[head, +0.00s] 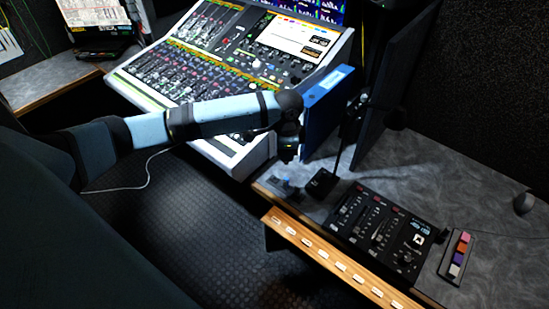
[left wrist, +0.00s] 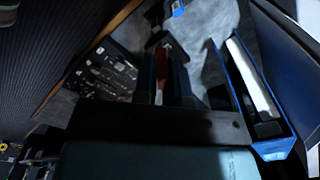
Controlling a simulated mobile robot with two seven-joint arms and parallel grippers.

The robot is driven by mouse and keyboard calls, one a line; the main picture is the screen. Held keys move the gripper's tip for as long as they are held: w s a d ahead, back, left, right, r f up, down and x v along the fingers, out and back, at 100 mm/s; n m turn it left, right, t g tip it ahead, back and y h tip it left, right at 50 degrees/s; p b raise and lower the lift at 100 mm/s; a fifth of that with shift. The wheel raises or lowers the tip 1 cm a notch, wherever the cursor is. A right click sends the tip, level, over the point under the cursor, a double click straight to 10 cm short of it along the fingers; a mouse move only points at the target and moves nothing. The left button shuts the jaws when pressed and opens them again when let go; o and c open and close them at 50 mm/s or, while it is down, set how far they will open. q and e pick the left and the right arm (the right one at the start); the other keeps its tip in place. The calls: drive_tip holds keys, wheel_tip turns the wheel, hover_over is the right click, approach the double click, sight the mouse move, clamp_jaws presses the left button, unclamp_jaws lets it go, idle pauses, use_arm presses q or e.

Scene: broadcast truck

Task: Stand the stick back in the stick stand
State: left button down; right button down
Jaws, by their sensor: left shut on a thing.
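My left gripper (head: 287,155) reaches over the near left end of the grey desk, in front of the blue binder. It is shut on a small red and pale thing (left wrist: 160,68), which I take to be the stick. In the head view the gripper hides it, and in the wrist view it is dark between the fingers. A dark rack with several coloured pieces (head: 457,256), which looks like the stick stand, lies on the desk at the right, well apart from the gripper. My right gripper is not in view.
A black control panel (head: 380,228) lies between the gripper and the rack. A microphone base (head: 321,183) and a small blue thing (head: 286,187) are near the gripper. The blue binder (head: 325,105) stands behind it. A wooden edge (head: 330,262) runs along the front.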

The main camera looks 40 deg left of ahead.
use_arm(q)
drive_tip(key=w+a+f+m+b, duration=0.1)
drive_tip(key=w+a+f+m, duration=0.2)
drive_tip(key=a+f+m, duration=0.3)
wheel_tip(320, 180, down, 2)
drive_tip(key=shift+a+f+m, duration=0.15)
drive_tip(key=shift+a+m, duration=0.05)
drive_tip(key=shift+m, duration=0.9)
drive_tip(key=shift+w, duration=0.1)
drive_tip(key=shift+f+b, duration=0.6)
drive_tip(key=shift+f, duration=2.3)
drive_tip(key=shift+p, duration=0.4)
